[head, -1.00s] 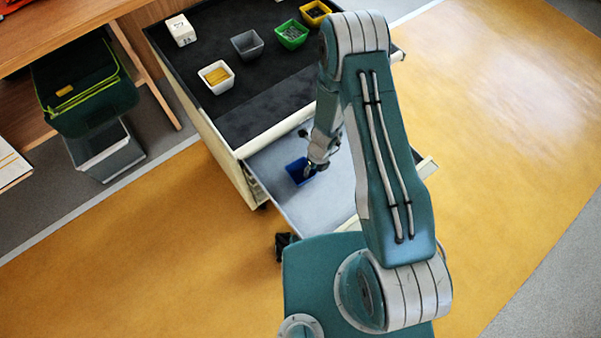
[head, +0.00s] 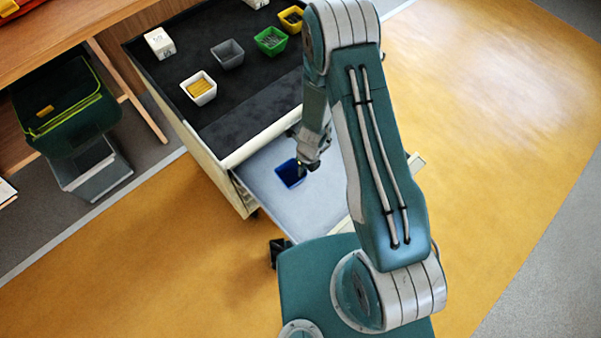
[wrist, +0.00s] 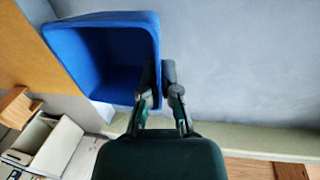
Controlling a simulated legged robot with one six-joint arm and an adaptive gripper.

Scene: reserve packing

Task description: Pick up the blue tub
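The blue tub (head: 289,175) is an empty, open-topped square tub at the pulled-out drawer (head: 327,205), near its left side. In the wrist view the blue tub (wrist: 88,62) fills the upper left, its opening showing. My gripper (head: 308,168) is at the tub's right side. In the wrist view my gripper (wrist: 158,76) has its two fingers close together, one on each side of the tub's right wall, pinching it. I cannot tell whether the tub's base touches the drawer floor.
On the dark cart top stand a white tub (head: 199,89), a grey tub (head: 227,55), a green tub (head: 270,41), a yellow tub (head: 291,19) and a white box (head: 159,43). Grey bins (head: 92,170) stand at left. The drawer right of the tub is clear.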

